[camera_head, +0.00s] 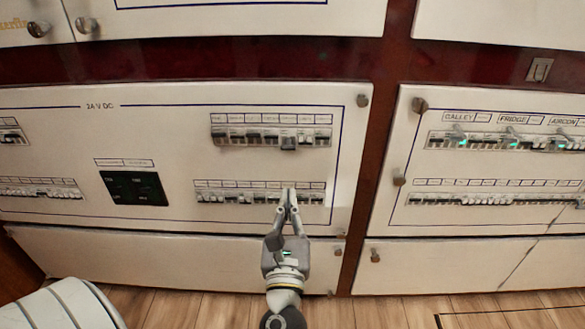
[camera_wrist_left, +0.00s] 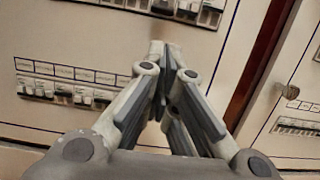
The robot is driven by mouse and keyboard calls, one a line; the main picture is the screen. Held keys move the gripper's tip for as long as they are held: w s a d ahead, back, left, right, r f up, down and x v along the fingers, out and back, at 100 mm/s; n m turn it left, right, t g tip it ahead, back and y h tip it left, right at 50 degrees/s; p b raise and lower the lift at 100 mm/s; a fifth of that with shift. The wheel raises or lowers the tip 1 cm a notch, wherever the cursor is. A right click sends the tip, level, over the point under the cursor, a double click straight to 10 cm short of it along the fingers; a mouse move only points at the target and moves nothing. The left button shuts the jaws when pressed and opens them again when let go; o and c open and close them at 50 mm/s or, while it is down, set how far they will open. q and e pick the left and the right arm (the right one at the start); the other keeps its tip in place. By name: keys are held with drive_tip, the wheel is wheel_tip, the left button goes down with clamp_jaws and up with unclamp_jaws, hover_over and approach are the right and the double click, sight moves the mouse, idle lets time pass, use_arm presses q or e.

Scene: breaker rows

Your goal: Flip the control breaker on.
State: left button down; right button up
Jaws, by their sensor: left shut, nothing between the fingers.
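The 24 V DC panel (camera_head: 80,140) is white and carries an upper breaker row (camera_head: 270,136) and a lower breaker row (camera_head: 230,197). Small labels sit above each row; I cannot read which one says control. My left gripper (camera_head: 290,193) is shut and empty, with its fingertips in front of the lower row, right of its middle. Contact with a switch cannot be made out. In the left wrist view the shut fingers (camera_wrist_left: 165,50) point at the panel, with the lower row (camera_wrist_left: 65,92) to their left and part of the upper row (camera_wrist_left: 190,10) above. My right gripper is not in view.
A dark green display (camera_head: 134,188) sits left of the rows. Another panel (camera_head: 490,165) on the right has breaker rows with green lights. Round knobs (camera_head: 363,101) stick out at panel corners. The wooden floor (camera_head: 180,307) lies below.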

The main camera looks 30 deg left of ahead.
sight(291, 155)
use_arm(q)
drive_tip(key=x, duration=1)
drive_tip(key=shift+w, duration=0.1)
